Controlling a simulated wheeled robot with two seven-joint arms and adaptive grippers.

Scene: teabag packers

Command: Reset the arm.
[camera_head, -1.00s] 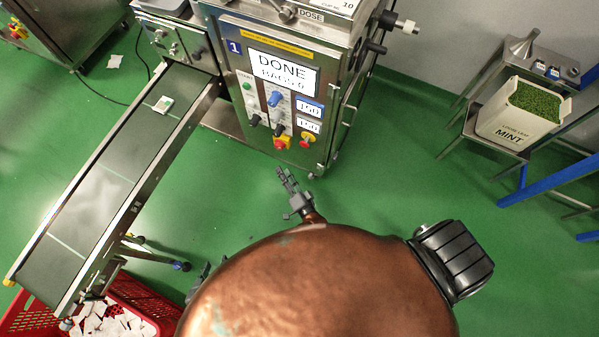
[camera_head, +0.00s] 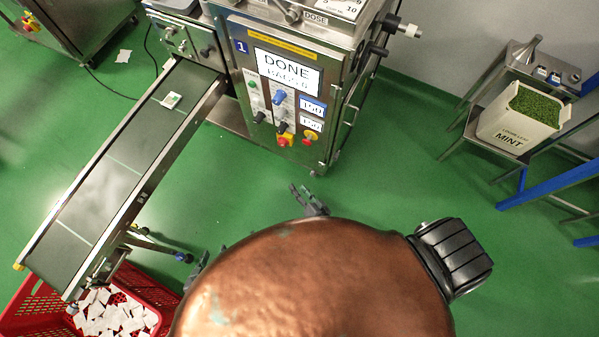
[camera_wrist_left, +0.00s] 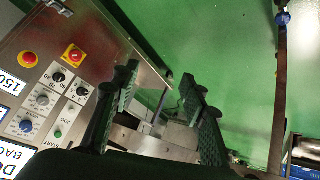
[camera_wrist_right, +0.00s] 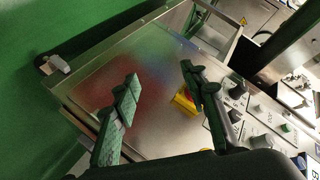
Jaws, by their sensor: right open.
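My right gripper (camera_head: 310,200) shows in the head view just above the copper dome, over green floor in front of the machine. In the right wrist view its fingers (camera_wrist_right: 158,82) are apart with nothing between them, before a metal cabinet and knobs. My left gripper (camera_head: 197,272) shows only in part in the head view, dark at the dome's left edge. In the left wrist view its fingers (camera_wrist_left: 160,85) are spread and empty, with the control panel (camera_wrist_left: 50,90) at the left.
The machine's front (camera_head: 285,90) reads DONE. A conveyor (camera_head: 95,195) carries a small packet (camera_head: 171,99) near its top. A red crate (camera_head: 22,303) with white bags stands below its end. A MINT tub (camera_head: 505,130) is at the right. A copper dome (camera_head: 320,285) fills the lower middle.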

